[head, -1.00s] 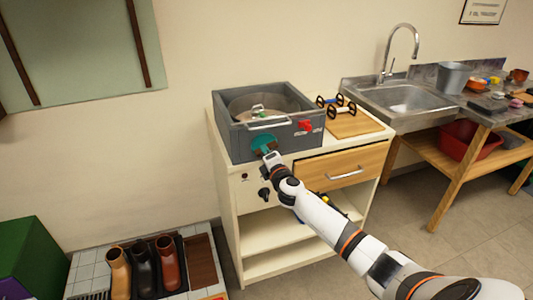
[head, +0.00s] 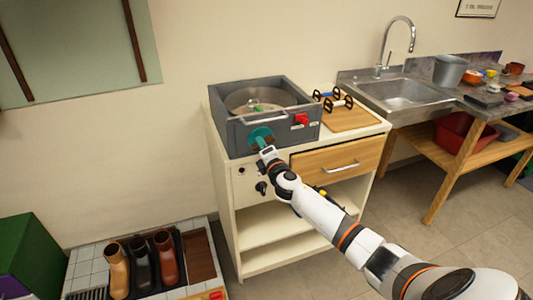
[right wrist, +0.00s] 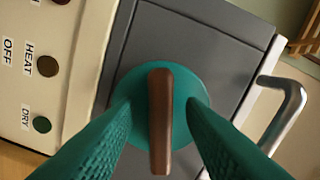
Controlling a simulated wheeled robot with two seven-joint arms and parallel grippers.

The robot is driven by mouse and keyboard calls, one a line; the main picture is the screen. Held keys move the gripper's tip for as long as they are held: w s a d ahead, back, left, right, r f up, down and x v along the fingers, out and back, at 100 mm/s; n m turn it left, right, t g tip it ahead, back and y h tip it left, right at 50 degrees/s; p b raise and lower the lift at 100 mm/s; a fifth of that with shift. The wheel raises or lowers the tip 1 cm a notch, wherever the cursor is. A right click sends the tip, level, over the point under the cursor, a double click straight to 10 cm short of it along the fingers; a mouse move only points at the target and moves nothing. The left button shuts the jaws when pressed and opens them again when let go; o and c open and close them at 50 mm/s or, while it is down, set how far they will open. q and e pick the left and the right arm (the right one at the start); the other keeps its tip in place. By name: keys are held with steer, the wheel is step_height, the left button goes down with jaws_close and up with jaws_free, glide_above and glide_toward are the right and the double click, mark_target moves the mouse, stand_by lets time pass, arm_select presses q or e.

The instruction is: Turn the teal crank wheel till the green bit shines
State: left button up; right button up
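The teal crank wheel (head: 260,134) is on the front of a grey box (head: 240,132) on a cream cabinet. In the right wrist view the wheel (right wrist: 188,85) is a teal disc with a brown handle (right wrist: 160,125). My right gripper (head: 267,151) is at the wheel. In the right wrist view its two teal fingers (right wrist: 160,108) stand either side of the handle, with a gap on each side. A dark green lamp (right wrist: 42,124) sits by the word DRY and looks unlit. My left gripper is out of view.
A metal bar handle (right wrist: 287,108) sticks out near the wheel. A red part (head: 301,119) is on the box's front right. A wooden drawer (head: 338,160) is below right. A sink (head: 402,94) stands right, boots (head: 166,259) lower left.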

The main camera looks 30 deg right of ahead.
steer(key=v, duration=1.1)
steer(key=shift+s, duration=0.4)
steer(key=shift+f, duration=0.1)
steer(key=s+f+m+g, duration=0.3)
steer(key=s+f, duration=0.2)
steer(key=f, duration=0.7)
steer(key=s+a+f+m+g+y, duration=0.1)
steer(key=s+f+m+g, duration=0.3)
steer(key=f, duration=0.8)
steer(key=s+f+m+g, duration=0.15)
steer(key=s+f, duration=0.45)
steer(key=f, duration=0.6)
steer(key=s+a+f+m+g+y, duration=0.1)
steer(key=s+a+f, duration=0.4)
steer(key=s, duration=0.6)
steer(key=s+a+f+m+g+y, duration=0.1)
steer(key=s+a+f+m+g, duration=0.3)
steer(key=s+f, duration=0.3)
steer(key=s+a+f+m+g+y, duration=0.1)
steer(key=s+a+f+m+g, duration=0.2)
steer(key=s, duration=1.3)
step_height(320, 180, down, 4)
steer(key=a, duration=0.2)
steer(key=shift+s+a, duration=0.25)
steer(key=shift+a, duration=0.15)
steer(key=shift+f, duration=0.1)
